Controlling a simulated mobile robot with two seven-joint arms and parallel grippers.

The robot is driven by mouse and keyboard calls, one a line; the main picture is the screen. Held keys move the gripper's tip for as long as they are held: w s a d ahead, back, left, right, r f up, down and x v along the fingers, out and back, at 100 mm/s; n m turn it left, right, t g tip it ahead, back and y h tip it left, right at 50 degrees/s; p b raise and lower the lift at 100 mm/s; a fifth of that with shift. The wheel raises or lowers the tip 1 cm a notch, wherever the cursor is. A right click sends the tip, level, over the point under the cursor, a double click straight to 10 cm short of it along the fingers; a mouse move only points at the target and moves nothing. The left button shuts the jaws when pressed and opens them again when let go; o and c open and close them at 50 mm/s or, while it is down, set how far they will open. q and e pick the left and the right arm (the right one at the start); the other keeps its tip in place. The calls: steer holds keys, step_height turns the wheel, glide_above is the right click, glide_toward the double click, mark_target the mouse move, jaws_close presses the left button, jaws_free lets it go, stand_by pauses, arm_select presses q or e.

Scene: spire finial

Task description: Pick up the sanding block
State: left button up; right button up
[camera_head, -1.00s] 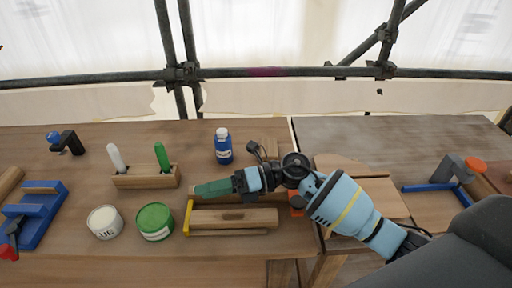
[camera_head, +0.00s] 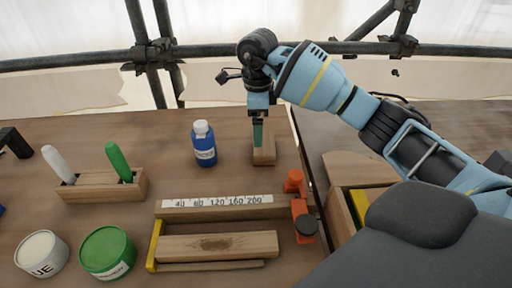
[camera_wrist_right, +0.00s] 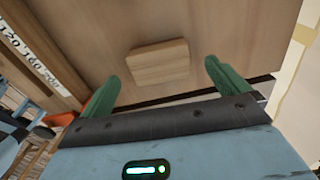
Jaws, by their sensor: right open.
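The sanding block looks to be a small plain wooden block (camera_head: 265,156) lying near the back of the workbench, right of the blue bottle. In the right wrist view the block (camera_wrist_right: 158,62) lies ahead of the fingertips, between their lines. My right gripper (camera_head: 258,140) points down at the block, its green fingers overlapping it in the head view. The right wrist view shows the gripper (camera_wrist_right: 162,72) open with nothing between its fingers. A gap seems to separate fingers and block. My left gripper is in neither view.
A blue bottle (camera_head: 204,145) stands left of the block. In front lie a wooden jig with a scale (camera_head: 225,205) and an orange clamp (camera_head: 300,205). A marker holder (camera_head: 100,186) and two round tins, white (camera_head: 41,256) and green (camera_head: 106,253), are at left.

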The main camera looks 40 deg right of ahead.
steer(key=shift+s+a+f, duration=0.1)
steer(key=shift+f, duration=0.3)
steer(key=shift+s+f, duration=0.15)
steer(key=shift+f, duration=1.6)
steer(key=shift+s+f, duration=0.1)
steer(key=shift+f, duration=1.6)
steer(key=c, duration=0.8)
steer(key=shift+o, duration=0.2)
step_height(320, 180, up, 10)
steer(key=shift+r, duration=0.1)
steer(key=shift+d, duration=0.2)
